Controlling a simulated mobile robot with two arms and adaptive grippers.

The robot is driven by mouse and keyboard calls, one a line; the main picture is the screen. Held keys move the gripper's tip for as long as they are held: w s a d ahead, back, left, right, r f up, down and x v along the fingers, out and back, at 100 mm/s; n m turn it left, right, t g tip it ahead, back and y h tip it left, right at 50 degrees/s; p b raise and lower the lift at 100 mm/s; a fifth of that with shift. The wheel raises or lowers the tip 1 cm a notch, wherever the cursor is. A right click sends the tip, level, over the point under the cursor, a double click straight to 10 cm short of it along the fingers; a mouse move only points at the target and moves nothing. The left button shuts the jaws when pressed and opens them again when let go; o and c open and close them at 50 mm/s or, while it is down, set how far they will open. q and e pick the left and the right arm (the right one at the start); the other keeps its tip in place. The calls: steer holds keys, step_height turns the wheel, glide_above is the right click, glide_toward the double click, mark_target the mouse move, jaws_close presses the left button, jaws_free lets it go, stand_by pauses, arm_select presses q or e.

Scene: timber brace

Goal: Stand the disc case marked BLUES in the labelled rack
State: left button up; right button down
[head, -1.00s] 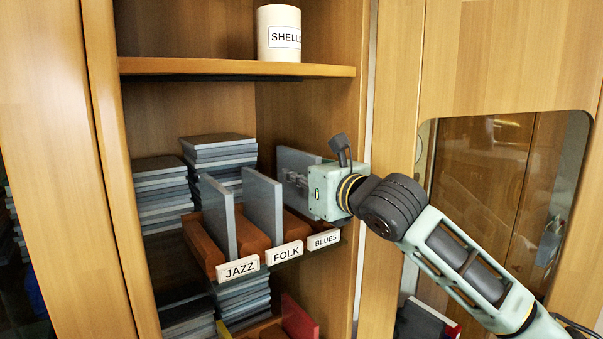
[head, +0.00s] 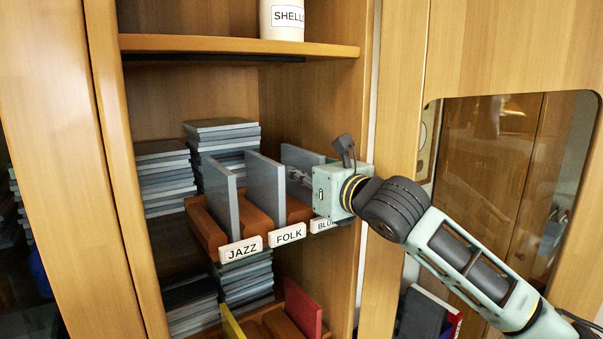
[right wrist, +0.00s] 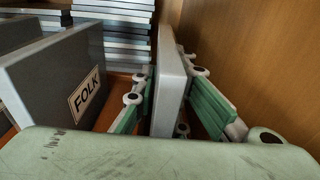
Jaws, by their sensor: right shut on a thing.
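A grey disc case (head: 298,157) stands upright at the BLUES place, the right end of the brown rack (head: 206,228). Its marking does not show. My right gripper (head: 300,178) is shut on this case, one finger on each side; the right wrist view also shows the case (right wrist: 170,75) between the fingers (right wrist: 170,98). The BLUES label (head: 322,226) is partly hidden behind the gripper. Whether the case's bottom edge touches the rack floor is hidden. My left gripper is not in view.
Grey cases stand at JAZZ (head: 221,195) and FOLK (head: 265,185). Stacks of cases (head: 222,140) lie behind the rack. The cabinet side wall (right wrist: 250,50) is close to the right of my gripper. A SHELLS canister (head: 282,20) is on the shelf above.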

steer(key=c, duration=1.7)
jaws_free()
steer(key=v, duration=1.2)
steer(key=shift+f, duration=0.1)
